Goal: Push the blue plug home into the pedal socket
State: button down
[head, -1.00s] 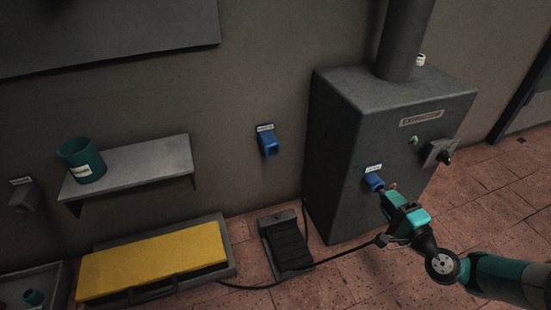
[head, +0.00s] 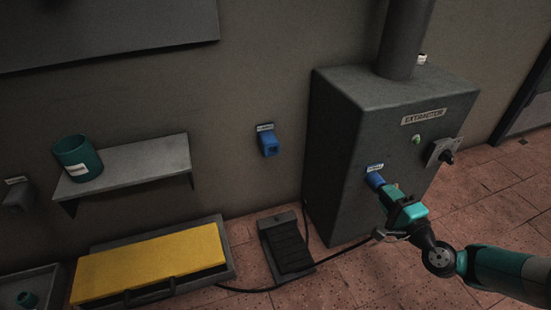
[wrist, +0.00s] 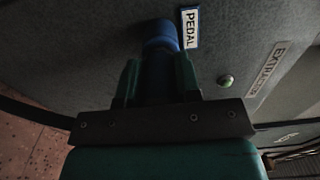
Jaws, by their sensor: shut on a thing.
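My gripper (head: 394,196) is at the front of the grey extractor cabinet, shut on the blue plug. In the wrist view the blue plug (wrist: 157,75) sits between the two green fingers of my gripper (wrist: 157,80). Its far end lines up with the blue pedal socket (head: 374,180), which also shows in the wrist view (wrist: 160,35) beside a label reading PEDAL (wrist: 190,28). Plug and socket meet or nearly meet; the fingers hide how deep the plug sits.
The extractor cabinet (head: 340,150) carries a green lamp (head: 416,140) and a dark switch (head: 445,154). A foot pedal (head: 288,245) with a black cable lies on the floor to the left. A second blue socket (head: 268,143) is on the wall. A yellow-topped box (head: 150,262) stands farther left.

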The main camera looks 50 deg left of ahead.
jog(key=c, duration=0.7)
grip_release()
jog(key=shift+a+r, duration=0.1)
jog(key=shift+c, duration=0.2)
jog(key=p+v, duration=1.7)
jog(key=p, duration=0.1)
jog(key=shift+d+p, duration=0.3)
